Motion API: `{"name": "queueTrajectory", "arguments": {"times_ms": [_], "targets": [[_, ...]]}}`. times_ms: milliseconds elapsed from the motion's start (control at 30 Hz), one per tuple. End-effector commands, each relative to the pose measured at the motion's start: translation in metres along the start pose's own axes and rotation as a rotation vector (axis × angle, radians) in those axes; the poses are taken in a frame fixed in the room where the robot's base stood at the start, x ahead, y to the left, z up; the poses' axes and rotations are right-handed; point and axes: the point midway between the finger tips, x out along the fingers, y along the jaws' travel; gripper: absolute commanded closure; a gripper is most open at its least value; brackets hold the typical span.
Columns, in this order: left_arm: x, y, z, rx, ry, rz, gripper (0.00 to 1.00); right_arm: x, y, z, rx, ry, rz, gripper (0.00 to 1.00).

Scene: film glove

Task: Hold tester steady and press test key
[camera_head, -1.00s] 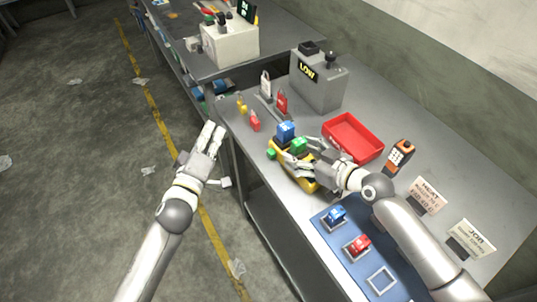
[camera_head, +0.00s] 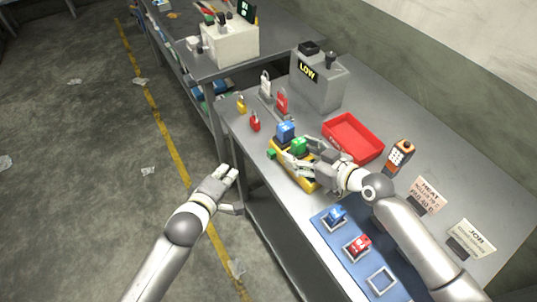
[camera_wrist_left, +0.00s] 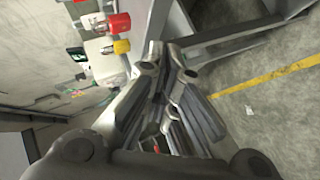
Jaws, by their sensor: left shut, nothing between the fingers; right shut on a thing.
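The yellow tester (camera_head: 305,180) lies on the bench near its left edge. A blue block (camera_head: 286,131) and a green block (camera_head: 299,146) sit at its far end, and a small green part (camera_head: 271,154) shows at its left side. My right gripper (camera_head: 291,164) is shut on the tester and hides part of its top; the exact contact is hard to see. My left gripper (camera_head: 230,174) is shut and empty, off the bench's left edge and left of the tester. Its fingers also show in the left wrist view (camera_wrist_left: 165,60), where the tester is not recognisable.
Several padlocks, one of them red (camera_head: 255,123), stand at the bench's far left. A blue mat (camera_head: 366,262) holds blue and red pieces.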

Motion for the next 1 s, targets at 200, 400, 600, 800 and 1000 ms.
{"name": "queueTrajectory", "arguments": {"times_ms": [200,400,600,800,1000], "targets": [[0.017,0.013,0.012,-0.001,0.000,0.004,1.00,0.000,-0.002,0.009,0.000,-0.019,-0.005,0.75],[0.037,0.028,0.026,-0.001,0.000,0.003,1.00,0.000,-0.002,0.009,0.000,-0.019,-0.005,0.75],[0.052,0.038,0.038,-0.003,0.001,0.002,1.00,0.000,-0.002,0.009,0.000,-0.019,-0.005,0.75],[0.059,0.043,0.043,0.000,0.001,0.002,1.00,0.000,-0.002,0.009,0.001,-0.019,-0.004,0.75],[0.060,0.043,0.043,0.001,0.001,0.001,1.00,0.000,-0.002,0.009,0.001,-0.019,-0.004,0.75]]}}
